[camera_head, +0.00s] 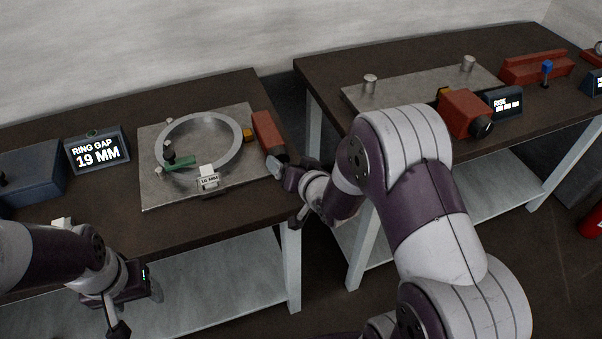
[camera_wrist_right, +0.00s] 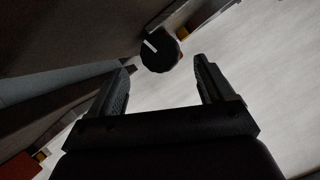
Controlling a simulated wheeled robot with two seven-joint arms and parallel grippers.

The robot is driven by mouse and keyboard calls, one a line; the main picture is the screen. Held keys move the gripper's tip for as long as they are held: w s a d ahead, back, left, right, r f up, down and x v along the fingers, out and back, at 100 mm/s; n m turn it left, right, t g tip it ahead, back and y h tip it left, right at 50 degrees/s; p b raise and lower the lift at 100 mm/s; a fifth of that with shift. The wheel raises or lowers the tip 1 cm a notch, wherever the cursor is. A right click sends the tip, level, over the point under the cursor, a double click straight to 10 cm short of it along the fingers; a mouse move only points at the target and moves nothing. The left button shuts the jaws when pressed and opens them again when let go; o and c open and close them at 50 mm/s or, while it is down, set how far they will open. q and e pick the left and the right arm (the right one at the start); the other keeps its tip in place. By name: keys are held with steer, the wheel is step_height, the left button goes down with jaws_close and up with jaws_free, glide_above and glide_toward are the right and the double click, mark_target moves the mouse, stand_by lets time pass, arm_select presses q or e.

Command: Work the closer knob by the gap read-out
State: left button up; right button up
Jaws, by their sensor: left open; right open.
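The gap read-out (camera_head: 97,150) shows "RING GAP 19 MM". A pale ring (camera_head: 238,150) lies on a metal plate (camera_head: 160,197), with a small card (camera_head: 208,182) at its front edge that seems to read 16 MM. The red closer (camera_head: 266,132) stands right of the ring. Its black knob (camera_wrist_right: 160,54) carries a white mark and shows beyond my open right gripper (camera_wrist_right: 162,76), between the finger lines and apart from them. In the head view the right hand is beside the closer and partly covers the knob. My left gripper (camera_head: 134,308) is open and empty, low before the left bench.
A second bench at right holds a plate with two pegs (camera_head: 369,85), a red block (camera_head: 465,112) with its own knob, and a "RISE" read-out (camera_head: 507,104). A blue-grey box (camera_head: 32,172) stands at far left. A gap separates the benches.

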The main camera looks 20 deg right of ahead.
steer(key=v, duration=0.9)
steer(key=shift+f, duration=0.1)
steer(key=s+d+f+n+g+h+p, duration=0.1)
steer(key=s+d+f+n+g+h, duration=0.15)
steer(key=s+f+g, duration=0.3)
steer(key=s+a+r+n+g+p, duration=0.1)
steer(key=s+a+r+g+p, duration=0.1)
steer(key=s+r+g+p, duration=0.3)
step_height(320, 180, up, 5)
steer(key=s+g, duration=0.1)
steer(key=s, duration=0.1)
steer(key=shift+s+a+f+n, duration=0.2)
steer(key=shift+s+f+n, duration=0.05)
steer(key=shift+s+n, duration=0.1)
